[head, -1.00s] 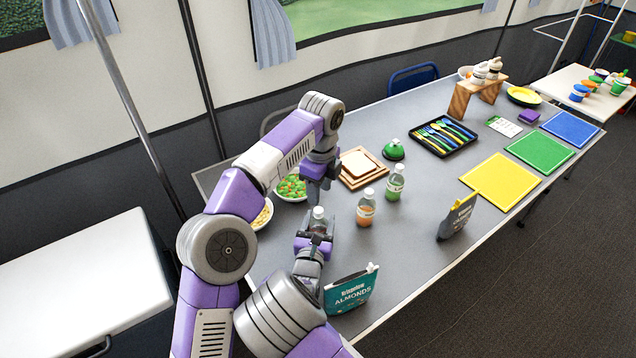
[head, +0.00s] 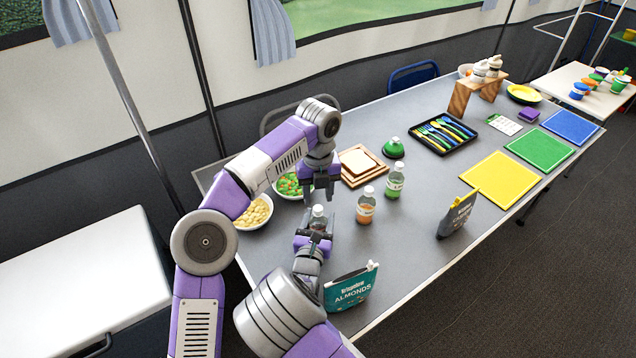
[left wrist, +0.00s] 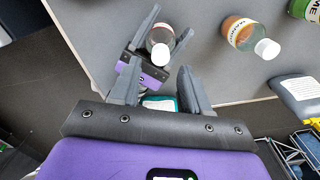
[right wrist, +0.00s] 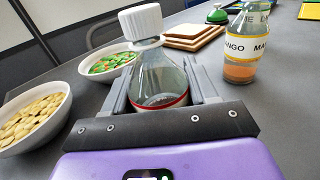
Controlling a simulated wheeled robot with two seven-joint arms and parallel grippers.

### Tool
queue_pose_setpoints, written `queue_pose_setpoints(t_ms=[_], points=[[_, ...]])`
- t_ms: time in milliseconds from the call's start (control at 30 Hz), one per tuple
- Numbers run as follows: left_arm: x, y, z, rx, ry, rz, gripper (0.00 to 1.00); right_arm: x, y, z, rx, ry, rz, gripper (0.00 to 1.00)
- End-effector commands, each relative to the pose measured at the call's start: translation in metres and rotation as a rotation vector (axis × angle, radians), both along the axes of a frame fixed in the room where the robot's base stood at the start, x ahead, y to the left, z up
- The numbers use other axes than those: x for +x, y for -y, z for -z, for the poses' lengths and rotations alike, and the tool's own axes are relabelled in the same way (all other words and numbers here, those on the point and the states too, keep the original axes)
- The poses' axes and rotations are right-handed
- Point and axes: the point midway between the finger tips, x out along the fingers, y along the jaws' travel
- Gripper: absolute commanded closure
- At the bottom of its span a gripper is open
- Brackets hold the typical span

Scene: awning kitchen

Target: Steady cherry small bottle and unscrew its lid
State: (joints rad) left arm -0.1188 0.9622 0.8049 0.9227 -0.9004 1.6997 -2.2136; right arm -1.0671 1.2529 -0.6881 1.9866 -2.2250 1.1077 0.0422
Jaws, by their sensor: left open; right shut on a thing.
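The cherry small bottle (right wrist: 158,75) is clear, with a white ribbed lid (right wrist: 142,22) on it and a red-edged band low down. It stands upright on the table in the head view (head: 318,217). My right gripper (head: 314,238) is shut on its body; the fingers lie on both sides in the right wrist view. My left gripper (head: 319,196) is open and empty, pointing down just above the lid. In the left wrist view the lid (left wrist: 160,53) lies ahead, beyond and between my open left fingertips (left wrist: 155,80). The bottle's lower part is hidden by my right gripper.
A mango bottle (head: 365,207) and a green-labelled bottle (head: 395,182) stand just right. Bowls of pale food (head: 254,212) and vegetables (head: 289,186) are to the left and behind. An almonds pouch (head: 350,288) stands in front. Bread on a board (head: 360,163) lies behind.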

Motion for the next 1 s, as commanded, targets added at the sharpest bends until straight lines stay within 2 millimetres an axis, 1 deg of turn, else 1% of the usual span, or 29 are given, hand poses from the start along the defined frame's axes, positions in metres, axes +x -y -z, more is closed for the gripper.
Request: queue_pose_setpoints(t_ms=[33, 100, 267, 400, 633, 933, 1000], points=[[0.0, -0.001, 0.009, 0.001, -0.002, 0.002, 0.54, 0.0, 0.0, 0.001, 0.0, -0.001, -0.001, 1.0], [0.0, -0.001, 0.019, 0.0, -0.002, 0.0, 0.54, 0.0, 0.0, 0.0, 0.0, -0.001, -0.001, 1.0], [0.0, 0.0, 0.034, 0.0, -0.001, -0.001, 0.54, 0.0, 0.0, 0.0, 0.0, -0.001, 0.0, 1.0], [0.0, 0.0, 0.039, -0.002, 0.0, -0.001, 0.54, 0.0, 0.0, 0.0, 0.0, -0.001, 0.0, 1.0], [0.0, 0.0, 0.039, -0.002, 0.0, -0.001, 0.54, 0.0, 0.0, 0.0, 0.0, 0.0, 0.0, 1.0], [0.0, 0.0, 0.039, -0.001, 0.0, -0.002, 1.0, 0.0, 0.0, 0.0, 0.0, 0.0, 0.001, 1.0], [0.0, 0.0, 0.039, -0.001, 0.0, -0.002, 1.0, 0.0, 0.0, 0.0, 0.0, 0.0, 0.001, 1.0]])
